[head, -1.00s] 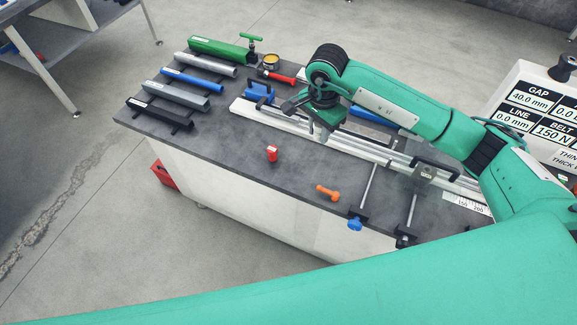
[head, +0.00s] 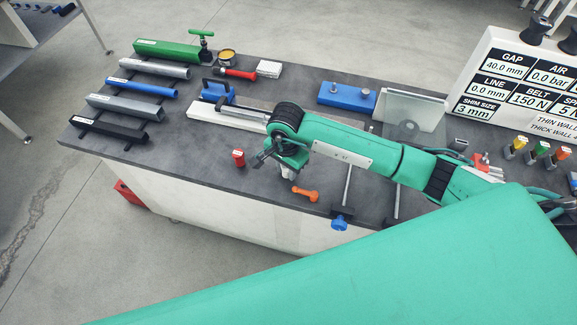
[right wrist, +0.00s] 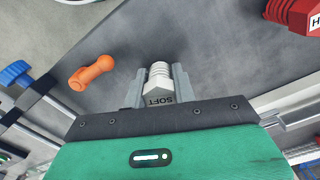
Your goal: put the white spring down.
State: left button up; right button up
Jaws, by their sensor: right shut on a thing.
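The white spring (right wrist: 158,84), with "SOFT" on its block-like end, is between the two grey fingers of my right gripper (right wrist: 159,73) in the right wrist view. My right gripper is shut on it. In the head view my right gripper (head: 284,168) is over the front part of the dark bench top (head: 205,175), between a red spring and an orange piece. The spring is mostly hidden there by the gripper, and I cannot tell whether it touches the bench. My left gripper is not in view.
The red spring (head: 238,158) stands left of the gripper and also shows in the right wrist view (right wrist: 292,12). The orange piece (head: 304,194) lies close on the right. A blue-knobbed rod (head: 339,222) is at the front edge. Bench left of the red spring is clear.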

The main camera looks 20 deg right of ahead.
jog(key=shift+o, duration=0.2)
jog(key=shift+w+f, duration=0.2)
jog(key=shift+f, duration=0.1)
jog(key=shift+d, duration=0.1)
jog(key=shift+r, duration=0.1)
jog(key=shift+c, duration=0.2)
jog(key=shift+s, duration=0.2)
jog(key=o, duration=0.8)
jog(key=shift+o, duration=1)
jog(key=shift+w, duration=0.1)
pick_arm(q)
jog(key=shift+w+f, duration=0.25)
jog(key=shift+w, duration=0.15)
